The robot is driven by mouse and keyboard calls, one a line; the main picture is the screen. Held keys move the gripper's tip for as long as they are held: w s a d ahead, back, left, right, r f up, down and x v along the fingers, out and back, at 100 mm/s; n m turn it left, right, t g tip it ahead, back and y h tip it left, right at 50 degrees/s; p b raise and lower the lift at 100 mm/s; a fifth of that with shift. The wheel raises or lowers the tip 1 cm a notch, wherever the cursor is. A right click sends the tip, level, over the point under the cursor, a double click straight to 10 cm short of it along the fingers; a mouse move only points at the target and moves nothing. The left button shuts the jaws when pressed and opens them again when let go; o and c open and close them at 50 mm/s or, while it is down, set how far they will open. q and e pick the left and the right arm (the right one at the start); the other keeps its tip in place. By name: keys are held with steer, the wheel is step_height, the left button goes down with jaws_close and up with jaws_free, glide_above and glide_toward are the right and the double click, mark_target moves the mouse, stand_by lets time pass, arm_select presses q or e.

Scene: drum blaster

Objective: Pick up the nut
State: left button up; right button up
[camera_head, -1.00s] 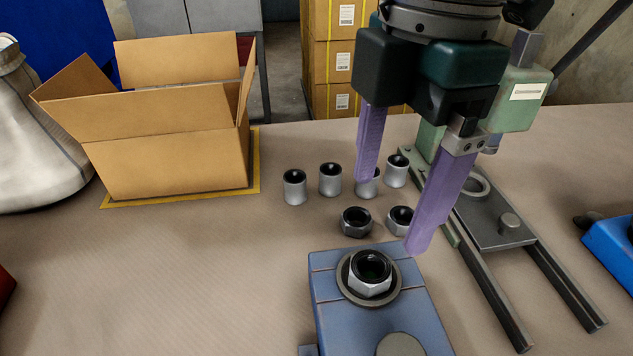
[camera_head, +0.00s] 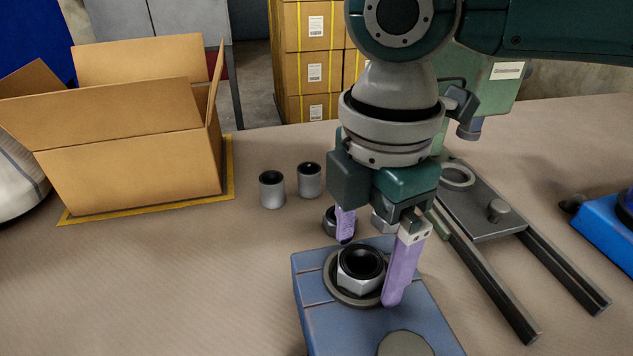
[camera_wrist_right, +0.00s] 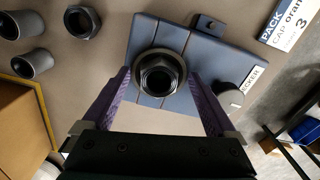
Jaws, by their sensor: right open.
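A silver hex nut with a dark bore (camera_head: 361,268) sits in the round grey seat on top of the blue fixture block (camera_head: 320,325). It also shows in the right wrist view (camera_wrist_right: 158,76), in the gap ahead of the fingers. My right gripper (camera_head: 370,265) is open, with its purple fingers on either side of the nut. Whether the fingers touch the nut cannot be told. Another dark nut (camera_wrist_right: 82,22) lies on the table beside the block. In the head view it and a further nut (camera_head: 383,222) are partly hidden behind my right gripper. My left gripper is not in view.
Two grey cylinders (camera_head: 272,190) (camera_head: 310,180) stand behind the block to the left. An open cardboard box (camera_head: 130,165) stands at the left on a yellow-edged mark. A railed fixture (camera_head: 485,215) stands right of the block. The table's left front is clear.

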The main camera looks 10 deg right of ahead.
jaws_close()
stand_by(0.8)
